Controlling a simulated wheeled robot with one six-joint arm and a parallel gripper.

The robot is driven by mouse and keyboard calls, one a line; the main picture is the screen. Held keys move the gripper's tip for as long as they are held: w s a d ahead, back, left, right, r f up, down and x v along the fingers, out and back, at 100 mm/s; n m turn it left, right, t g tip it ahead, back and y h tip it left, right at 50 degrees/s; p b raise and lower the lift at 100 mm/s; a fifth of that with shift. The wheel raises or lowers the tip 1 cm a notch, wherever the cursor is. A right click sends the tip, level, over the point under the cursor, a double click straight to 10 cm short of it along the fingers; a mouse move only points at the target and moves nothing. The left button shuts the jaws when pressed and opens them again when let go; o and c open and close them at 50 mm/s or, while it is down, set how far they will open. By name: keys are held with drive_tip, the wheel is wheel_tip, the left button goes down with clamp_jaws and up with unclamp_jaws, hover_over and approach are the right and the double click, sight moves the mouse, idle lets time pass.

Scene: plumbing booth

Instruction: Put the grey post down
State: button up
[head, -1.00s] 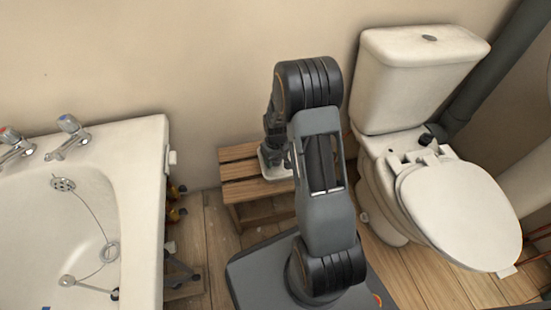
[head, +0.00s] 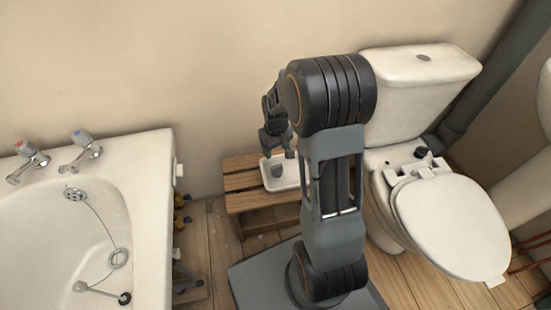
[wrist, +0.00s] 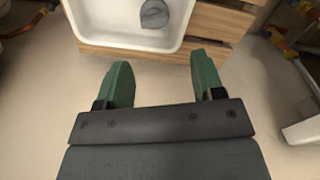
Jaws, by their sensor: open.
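The grey post (head: 277,171) stands in a white tray (head: 291,183) on the wooden stool. In the wrist view the post (wrist: 154,14) shows as a small grey shape on the tray floor, partly cut by the top edge. My gripper (head: 277,150) is above the tray in the head view, apart from the post. In the wrist view its two green fingers (wrist: 158,78) are spread wide with nothing between them.
The slatted wooden stool (head: 240,182) stands against the wall between the bathtub (head: 150,215) and the toilet (head: 450,220). Part of the tray is hidden behind my arm. Plank floor shows in front of the stool.

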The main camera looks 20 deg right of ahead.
drive_tip(key=s+a+r+t, duration=0.1)
drive_tip(key=s+a+r, duration=0.2)
drive_tip(key=s+r, duration=0.3)
drive_tip(key=s+a+r+m+t, duration=0.1)
drive_tip(key=s+a+r, duration=0.3)
drive_tip(key=s, duration=0.5)
wheel_tip(320, 180, up, 3)
drive_tip(key=shift+a+f+m, duration=0.15)
drive_tip(key=shift+a+m, duration=0.15)
drive_tip(key=shift+t, duration=0.3)
